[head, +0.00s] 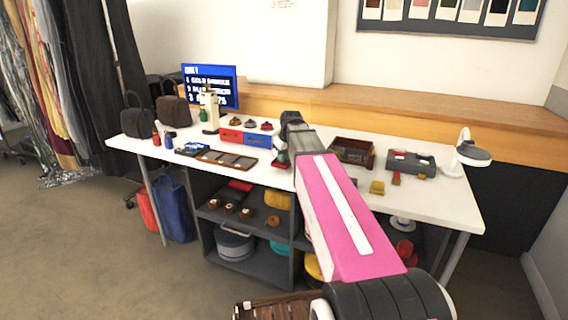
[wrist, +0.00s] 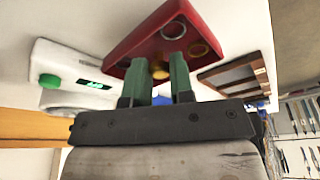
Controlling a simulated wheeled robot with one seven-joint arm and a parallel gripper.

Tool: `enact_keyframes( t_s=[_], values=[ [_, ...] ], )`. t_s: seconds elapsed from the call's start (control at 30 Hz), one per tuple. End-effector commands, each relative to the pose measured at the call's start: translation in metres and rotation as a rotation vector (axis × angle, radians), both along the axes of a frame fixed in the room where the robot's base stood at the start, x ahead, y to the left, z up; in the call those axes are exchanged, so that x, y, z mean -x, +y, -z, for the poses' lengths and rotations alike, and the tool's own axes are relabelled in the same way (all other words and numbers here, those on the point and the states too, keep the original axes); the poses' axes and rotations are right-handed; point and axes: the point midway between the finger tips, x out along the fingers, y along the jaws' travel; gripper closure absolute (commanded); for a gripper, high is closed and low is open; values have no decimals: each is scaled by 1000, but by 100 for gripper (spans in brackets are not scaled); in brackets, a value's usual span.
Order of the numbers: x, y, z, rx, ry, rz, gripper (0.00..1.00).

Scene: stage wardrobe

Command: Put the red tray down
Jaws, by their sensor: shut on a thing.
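The red tray (wrist: 150,38) fills the upper middle of the wrist view. In the head view my gripper (head: 282,159) is over the white table (head: 330,180), at the end of the pink arm. The tray is mostly hidden there. I cannot tell whether the tray touches the table.
A white device with a green display (wrist: 92,84) lies left of the tray in the wrist view. A dark compartment tray (wrist: 238,76) is close on the right, also in the head view (head: 228,160). A brown open box (head: 352,151) stands right of my gripper.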

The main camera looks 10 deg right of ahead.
Motion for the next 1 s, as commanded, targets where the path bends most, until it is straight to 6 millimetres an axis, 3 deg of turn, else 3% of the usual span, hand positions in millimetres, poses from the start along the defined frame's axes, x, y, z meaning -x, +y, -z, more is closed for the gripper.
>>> enact_keyframes(
  t_s=[0.2,0.6,0.63,0.7,1.0],
  values=[
    [0,0,26,0,1,0,100],
    [0,0,31,0,0,0,100],
    [0,0,31,0,0,0,72],
    [0,0,30,0,0,0,53],
    [0,0,27,0,0,0,53]
  ],
)
